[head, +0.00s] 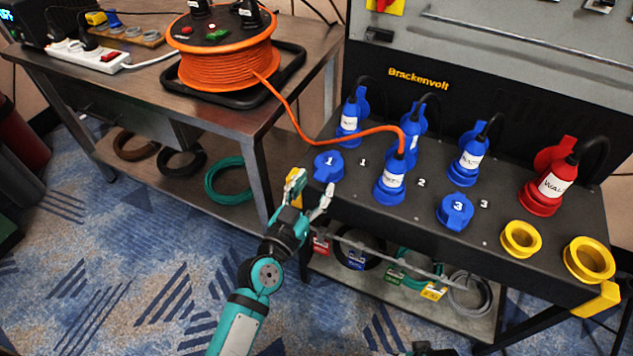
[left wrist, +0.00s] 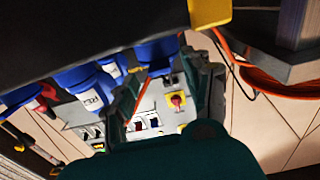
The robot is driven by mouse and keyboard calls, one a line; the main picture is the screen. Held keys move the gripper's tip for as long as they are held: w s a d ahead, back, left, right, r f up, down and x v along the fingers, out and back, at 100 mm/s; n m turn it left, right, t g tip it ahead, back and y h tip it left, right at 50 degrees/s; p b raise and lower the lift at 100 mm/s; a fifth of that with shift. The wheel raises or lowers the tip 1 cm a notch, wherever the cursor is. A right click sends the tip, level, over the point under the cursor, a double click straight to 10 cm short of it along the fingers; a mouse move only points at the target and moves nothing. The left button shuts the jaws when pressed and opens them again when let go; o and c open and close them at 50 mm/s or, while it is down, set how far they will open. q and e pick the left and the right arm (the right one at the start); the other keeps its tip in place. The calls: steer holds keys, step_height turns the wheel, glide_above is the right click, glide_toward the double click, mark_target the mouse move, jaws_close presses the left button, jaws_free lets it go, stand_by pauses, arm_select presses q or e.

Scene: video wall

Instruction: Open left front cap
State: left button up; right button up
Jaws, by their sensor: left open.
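The left front cap is a blue lid marked 1 (head: 328,166), shut on its socket at the front left of the dark panel. My left gripper (head: 310,190) is open and empty at the panel's front left edge, just below and in front of this cap. In the left wrist view the blue cap (left wrist: 157,54) shows beyond and between the open fingers, apparently apart from them. A small dark shape cuts into the head view's bottom edge; I cannot tell if it is my right gripper.
A blue plug (head: 390,181) with an orange cable stands in socket 2, right of the cap. Another blue cap marked 3 (head: 455,211) and yellow sockets (head: 520,239) lie further right. An orange cable reel (head: 226,62) stands on the left table (head: 140,100). The cable hangs across behind the cap.

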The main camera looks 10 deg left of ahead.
arm_select(q)
steer(key=shift+x, duration=0.85)
steer(key=shift+c, duration=0.4)
jaws_close()
